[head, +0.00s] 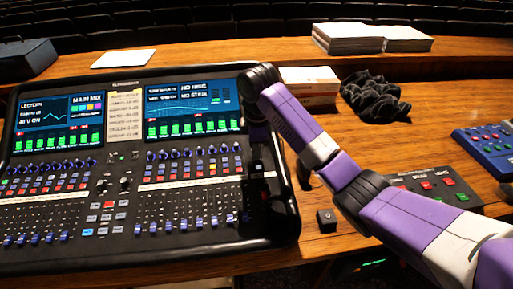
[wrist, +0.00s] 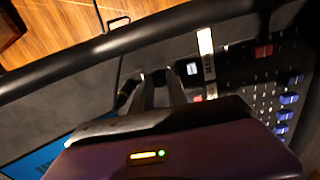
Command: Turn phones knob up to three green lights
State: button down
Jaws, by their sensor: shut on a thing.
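The mixing desk (head: 22,118) is a black console with two lit screens, rows of knobs, and blue faders. My gripper (head: 259,165) reaches down to the desk's right-hand strip, below the right screen's edge. In the wrist view, my gripper's (wrist: 160,80) two grey fingers are close together at the panel, shut on what seems to be the phones knob. The knob is hidden between the fingers, and I cannot read its label. A white label strip (wrist: 206,60) and a small lit white button (wrist: 193,68) are beside the fingers. I cannot make out the knob's green lights.
Right of the desk are a small black box (head: 326,220), a button panel (head: 438,185), and a blue box (head: 485,150). A crumpled dark cloth (head: 375,95), a white box (head: 308,84), and paper stacks (head: 350,38) lie behind. Bare wood shows between them.

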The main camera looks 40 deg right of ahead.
jog(key=shift+r, duration=0.1)
jog(key=m+p, duration=0.3)
jog(key=shift+a+r+p, duration=0.1)
jog(key=shift+r+p, duration=0.05)
jog(key=shift+p, duration=0.25)
jog(key=m+p, duration=0.2)
jog(key=shift+m+p, duration=0.4)
jog(key=m+p, duration=0.2)
jog(key=m, duration=0.1)
jog(key=shift+f+m+p, duration=0.2)
jog(key=shift+m+p, duration=0.4)
jog(key=shift+m, duration=0.7)
jog(key=c, duration=1.3)
grip_release()
